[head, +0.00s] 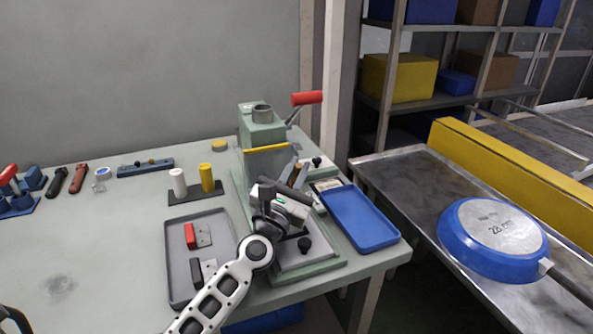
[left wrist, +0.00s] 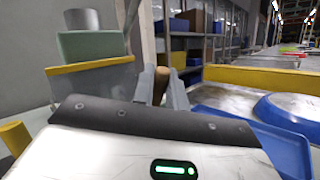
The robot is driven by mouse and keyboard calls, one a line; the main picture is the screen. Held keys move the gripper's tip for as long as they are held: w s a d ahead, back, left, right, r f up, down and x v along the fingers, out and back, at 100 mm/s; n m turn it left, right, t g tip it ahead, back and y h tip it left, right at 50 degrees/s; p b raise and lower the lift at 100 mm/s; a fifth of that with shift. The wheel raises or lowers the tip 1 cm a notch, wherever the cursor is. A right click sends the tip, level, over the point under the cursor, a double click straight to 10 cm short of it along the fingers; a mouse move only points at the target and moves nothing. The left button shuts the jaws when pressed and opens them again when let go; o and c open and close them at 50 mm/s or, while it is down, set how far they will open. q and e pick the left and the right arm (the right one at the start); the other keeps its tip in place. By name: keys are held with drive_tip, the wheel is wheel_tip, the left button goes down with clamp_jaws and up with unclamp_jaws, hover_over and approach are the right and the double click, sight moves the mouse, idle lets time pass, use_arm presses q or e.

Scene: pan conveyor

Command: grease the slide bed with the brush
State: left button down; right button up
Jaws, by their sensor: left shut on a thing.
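My left gripper (head: 297,174) is over the green machine (head: 262,135), just in front of its clear guard with the yellow top edge. It is shut on the brown handle of the brush (left wrist: 161,84), which shows between the two grey fingers (left wrist: 160,88) in the left wrist view. The brush's bristles are hidden behind the gripper. The slide bed (head: 315,262) is the low flat part at the machine's front, partly covered by my left arm. I cannot tell whether the brush touches it. My right gripper is not in view.
A grey tray (head: 184,290) with a red and a dark part lies left of the machine. A blue tray (head: 360,218) lies right. White and yellow cylinders (head: 207,177) stand behind. A blue pan (head: 493,240) sits on the conveyor (head: 400,170).

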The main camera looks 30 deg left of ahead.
use_arm(q)
drive_tip(key=shift+r, duration=0.35)
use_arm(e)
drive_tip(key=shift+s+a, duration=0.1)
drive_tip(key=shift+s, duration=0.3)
use_arm(q)
drive_tip(key=shift+s+d+p, duration=0.35)
drive_tip(key=shift+s+d, duration=0.5)
drive_tip(key=shift+d, duration=0.15)
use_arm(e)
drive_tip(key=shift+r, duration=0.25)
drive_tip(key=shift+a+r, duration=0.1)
use_arm(q)
wheel_tip(320, 180, up, 9)
drive_tip(key=p, duration=0.8)
drive_tip(key=shift+p, duration=0.3)
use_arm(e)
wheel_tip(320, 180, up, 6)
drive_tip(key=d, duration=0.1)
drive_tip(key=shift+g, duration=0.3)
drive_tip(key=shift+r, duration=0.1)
